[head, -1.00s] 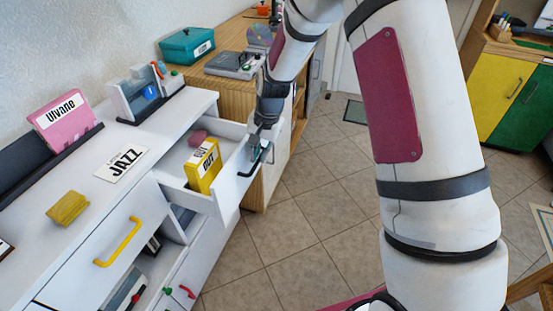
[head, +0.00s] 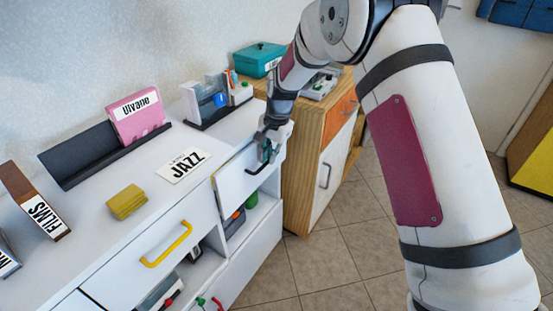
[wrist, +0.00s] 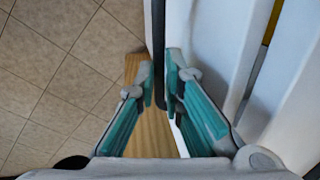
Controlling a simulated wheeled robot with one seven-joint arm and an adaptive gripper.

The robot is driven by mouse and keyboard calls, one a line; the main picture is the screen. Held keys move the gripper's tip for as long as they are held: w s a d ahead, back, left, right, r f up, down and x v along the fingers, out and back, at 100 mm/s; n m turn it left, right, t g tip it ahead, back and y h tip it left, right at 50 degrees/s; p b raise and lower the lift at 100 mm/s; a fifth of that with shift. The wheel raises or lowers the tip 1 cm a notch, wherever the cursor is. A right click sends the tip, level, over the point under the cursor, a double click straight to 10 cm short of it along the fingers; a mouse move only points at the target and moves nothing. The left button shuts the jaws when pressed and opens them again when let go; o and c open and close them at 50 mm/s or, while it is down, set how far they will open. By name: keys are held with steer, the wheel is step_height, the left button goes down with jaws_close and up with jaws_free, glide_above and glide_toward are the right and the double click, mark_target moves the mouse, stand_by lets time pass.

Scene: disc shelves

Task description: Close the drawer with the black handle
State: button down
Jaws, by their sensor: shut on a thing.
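The white drawer (head: 236,181) with the black handle (head: 257,170) is at the right end of the white cabinet, and its front stands close to the cabinet. In the wrist view a narrow gap shows behind the drawer front (wrist: 205,50), with a strip of yellow inside. My gripper (head: 267,150) is at this handle. In the wrist view its teal fingers (wrist: 160,88) are on either side of the black handle (wrist: 158,40), shut on it. The fingers partly hide the handle in the head view.
A drawer with a yellow handle (head: 166,246) is on the left. The cabinet top holds a JAZZ card (head: 184,164), a yellow block (head: 127,202) and a pink Vivane box (head: 139,115). A wooden cabinet (head: 310,150) stands behind; tiled floor is clear at the right.

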steer(key=shift+w+a, duration=0.5)
steer(key=shift+a, duration=0.25)
steer(key=shift+a, duration=0.1)
steer(key=c, duration=1.7)
jaws_free()
steer(key=shift+w, duration=0.1)
steer(key=shift+r, duration=0.1)
steer(key=r, duration=0.4)
steer(key=s+d+r, duration=0.1)
steer(key=r, duration=0.2)
steer(key=d+r, duration=0.1)
steer(key=r, duration=0.3)
steer(key=shift+s+r, duration=0.2)
steer(key=shift+r, duration=0.1)
